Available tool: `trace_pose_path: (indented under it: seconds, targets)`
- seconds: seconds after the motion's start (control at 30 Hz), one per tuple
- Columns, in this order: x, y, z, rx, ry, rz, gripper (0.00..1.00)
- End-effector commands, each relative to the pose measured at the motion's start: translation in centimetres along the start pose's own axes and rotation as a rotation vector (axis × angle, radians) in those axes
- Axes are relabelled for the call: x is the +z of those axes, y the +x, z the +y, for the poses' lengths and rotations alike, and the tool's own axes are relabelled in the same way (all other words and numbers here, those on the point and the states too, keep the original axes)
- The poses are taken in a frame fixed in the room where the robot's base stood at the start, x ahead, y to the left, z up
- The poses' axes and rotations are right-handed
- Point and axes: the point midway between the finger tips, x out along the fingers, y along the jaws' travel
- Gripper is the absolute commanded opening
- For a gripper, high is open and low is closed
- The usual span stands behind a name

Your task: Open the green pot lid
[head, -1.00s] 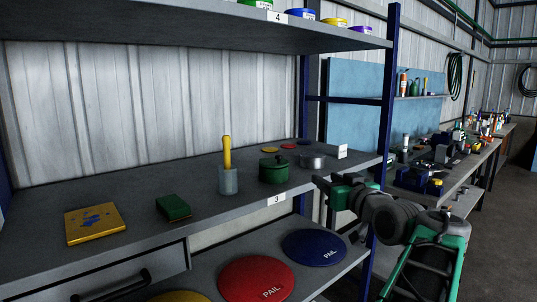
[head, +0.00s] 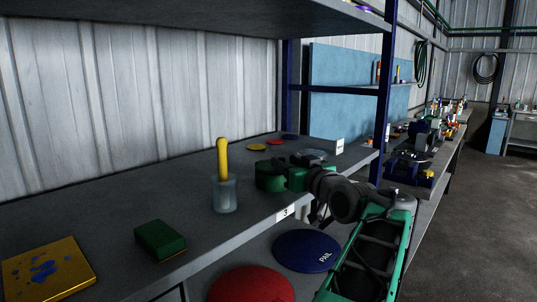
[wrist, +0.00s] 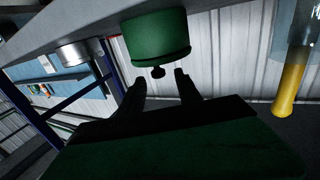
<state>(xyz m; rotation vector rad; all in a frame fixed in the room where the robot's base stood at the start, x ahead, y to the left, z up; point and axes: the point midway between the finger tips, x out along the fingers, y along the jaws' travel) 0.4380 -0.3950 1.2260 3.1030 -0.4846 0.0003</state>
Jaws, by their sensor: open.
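The green pot (head: 267,183) stands on the middle shelf, partly covered by my gripper (head: 297,179) at its right side. In the wrist view, the picture is turned over, with the green pot (wrist: 157,32) at the top. Its green lid (wrist: 160,57) is on it, and the dark lid knob (wrist: 158,72) points down in the picture. My gripper (wrist: 160,84) is open, its two fingers apart on either side of the knob's line. The knob shows by the fingertips; I cannot tell if they touch it. Nothing is held.
A glass jar (head: 224,196) with a yellow handle stands left of the pot. A green block (head: 160,240) and a yellow box (head: 47,268) lie further left. A metal pot (wrist: 73,54) is beside the green pot. A blue shelf post (head: 384,100) stands right; an upper shelf (head: 200,15) hangs above.

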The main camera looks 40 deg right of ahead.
Motion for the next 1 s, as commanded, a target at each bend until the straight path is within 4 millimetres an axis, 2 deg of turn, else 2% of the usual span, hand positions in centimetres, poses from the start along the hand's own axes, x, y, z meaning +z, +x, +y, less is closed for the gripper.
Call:
trace_pose_path:
  seconds: [0.2,0.4,0.67,1.0]
  targets:
    - [-0.1,4.2,-0.1,-0.003,0.002,-0.001,0.41]
    - [-0.1,6.8,-0.1,-0.001,0.001,-0.001,0.41]
    - [0.0,7.1,-0.1,-0.002,0.000,0.000,0.41]
    - [0.0,7.0,-0.2,-0.002,0.001,-0.001,0.14]
